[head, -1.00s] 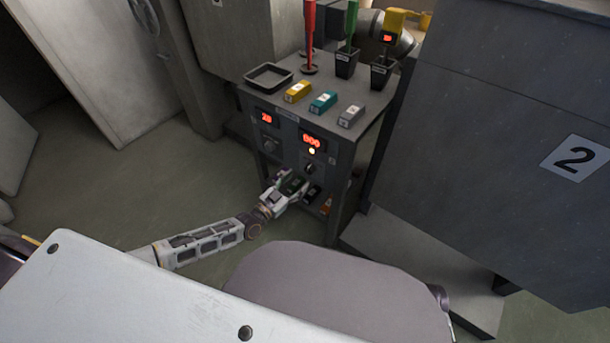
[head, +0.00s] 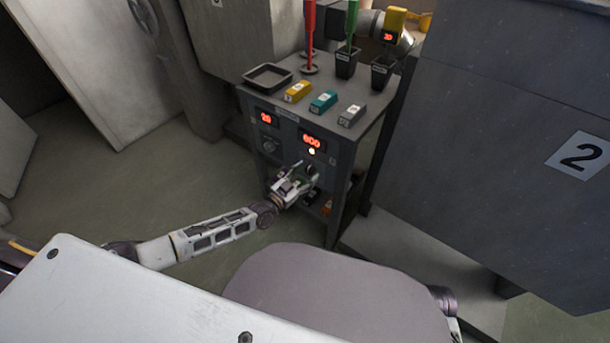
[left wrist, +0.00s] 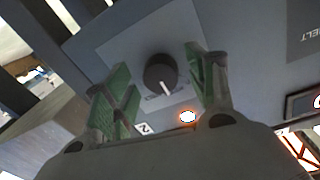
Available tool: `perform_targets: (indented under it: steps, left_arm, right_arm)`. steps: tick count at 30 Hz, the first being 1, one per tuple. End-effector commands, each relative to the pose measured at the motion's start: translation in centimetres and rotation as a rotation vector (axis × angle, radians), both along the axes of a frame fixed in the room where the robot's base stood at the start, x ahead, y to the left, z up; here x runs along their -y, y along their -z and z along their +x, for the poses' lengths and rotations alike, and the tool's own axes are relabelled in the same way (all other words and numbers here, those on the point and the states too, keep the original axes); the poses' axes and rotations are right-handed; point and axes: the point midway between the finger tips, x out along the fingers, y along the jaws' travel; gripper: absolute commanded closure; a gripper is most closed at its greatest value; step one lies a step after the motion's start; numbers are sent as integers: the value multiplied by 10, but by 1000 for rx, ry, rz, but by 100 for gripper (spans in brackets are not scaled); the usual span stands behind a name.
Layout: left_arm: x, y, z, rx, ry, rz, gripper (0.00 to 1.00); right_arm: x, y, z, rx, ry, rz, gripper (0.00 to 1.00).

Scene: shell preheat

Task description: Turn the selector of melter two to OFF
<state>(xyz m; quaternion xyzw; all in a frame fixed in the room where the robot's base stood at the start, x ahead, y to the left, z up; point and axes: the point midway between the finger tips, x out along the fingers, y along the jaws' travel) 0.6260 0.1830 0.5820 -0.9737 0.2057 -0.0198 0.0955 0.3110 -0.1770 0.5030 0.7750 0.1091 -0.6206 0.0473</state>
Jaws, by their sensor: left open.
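The selector of melter two is a round dark knob (left wrist: 162,74) with a white pointer line, on a grey panel plate in the left wrist view. The pointer aims down and slightly right in that view; the lettering beside it is too small to read. A lit lamp (left wrist: 187,117) is close by, and a "2" label is below the knob. My left gripper (left wrist: 158,85) is open, with its green-padded fingers on either side of the knob, apart from it. In the head view the left gripper (head: 306,172) is at the cabinet front, below the lit lamp (head: 312,151). My right gripper does not show.
The cabinet (head: 345,150) has red displays, the right one (head: 312,140) above the lamp. Another knob (head: 269,146) is left of my gripper. A black tray (head: 267,77), several coloured blocks and tool cups stand on top. A large grey unit marked 2 (head: 579,155) is at the right.

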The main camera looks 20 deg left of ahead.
Motion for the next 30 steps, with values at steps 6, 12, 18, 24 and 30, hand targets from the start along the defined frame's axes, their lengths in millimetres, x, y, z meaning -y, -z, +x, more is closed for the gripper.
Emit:
perform_targets:
  steps: [6,12,18,24,30]
  left_arm:
    - [0,0,0,0,0,0,59]
    - [0,0,0,0,0,0,84]
    - [0,0,0,0,0,-3,89]
    - [0,0,0,-9,-1,-25,89]
    - [-1,0,0,-30,-2,-84,89]
  right_arm:
    - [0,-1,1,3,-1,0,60]
    - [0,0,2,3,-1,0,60]
    - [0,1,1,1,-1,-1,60]
    - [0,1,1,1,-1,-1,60]
    - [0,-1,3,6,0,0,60]
